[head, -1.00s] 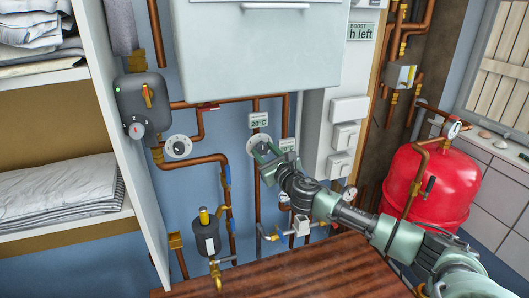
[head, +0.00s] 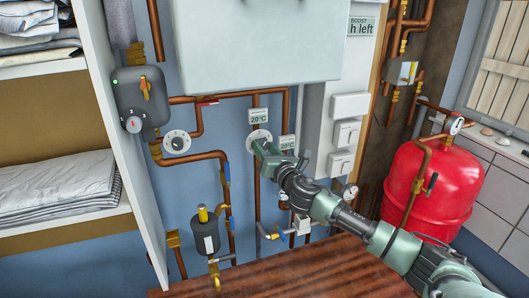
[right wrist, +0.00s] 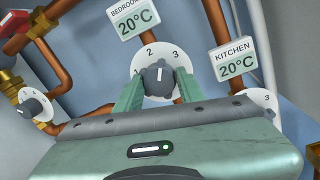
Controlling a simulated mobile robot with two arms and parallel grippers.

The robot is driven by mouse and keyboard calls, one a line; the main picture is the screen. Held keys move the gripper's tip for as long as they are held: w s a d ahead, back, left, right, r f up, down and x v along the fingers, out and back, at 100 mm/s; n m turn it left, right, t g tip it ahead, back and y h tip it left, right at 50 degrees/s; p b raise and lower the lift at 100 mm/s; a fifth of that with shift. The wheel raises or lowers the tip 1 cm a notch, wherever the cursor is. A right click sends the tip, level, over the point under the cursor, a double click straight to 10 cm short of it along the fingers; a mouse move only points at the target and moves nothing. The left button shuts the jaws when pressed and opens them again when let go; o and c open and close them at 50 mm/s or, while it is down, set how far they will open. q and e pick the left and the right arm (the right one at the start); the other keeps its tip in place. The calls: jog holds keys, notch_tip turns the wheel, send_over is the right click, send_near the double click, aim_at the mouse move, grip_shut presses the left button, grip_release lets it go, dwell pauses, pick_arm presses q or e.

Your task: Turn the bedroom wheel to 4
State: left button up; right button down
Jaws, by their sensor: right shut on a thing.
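The bedroom wheel is a dark knob (right wrist: 159,79) on a round white numbered dial (right wrist: 151,57) on the blue wall. In the head view its dial (head: 259,135) shows above my right gripper (head: 262,149). In the right wrist view the two green fingers of my right gripper (right wrist: 158,86) are shut on the knob, one on each side. The white mark on the knob points up, between the 2 and the 3. The 4 is not readable. A label reading BEDROOM 20°C (right wrist: 134,18) is above it. My left gripper is not in view.
The kitchen dial (right wrist: 264,101), partly cut off, and its label (right wrist: 235,63) are close on the right. Another dial (head: 177,142) is to the left. Copper pipes (head: 286,110) run around the dials. A white box (head: 255,50) hangs above; a wooden top (head: 270,270) is below.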

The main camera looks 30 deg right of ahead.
jog(key=m+b, duration=0.1)
jog(key=m, duration=0.4)
jog(key=shift+a+f, duration=0.1)
jog(key=shift+f, duration=0.05)
jog(key=m+h+b, duration=0.1)
jog(key=m, duration=0.4)
jog(key=shift+b, duration=0.3)
jog(key=m, duration=0.5)
jog(key=shift+h+b, duration=0.3)
jog(key=shift+m+h, duration=0.3)
jog(key=shift+m, duration=1.8)
jog(key=c, duration=0.9)
grip_release()
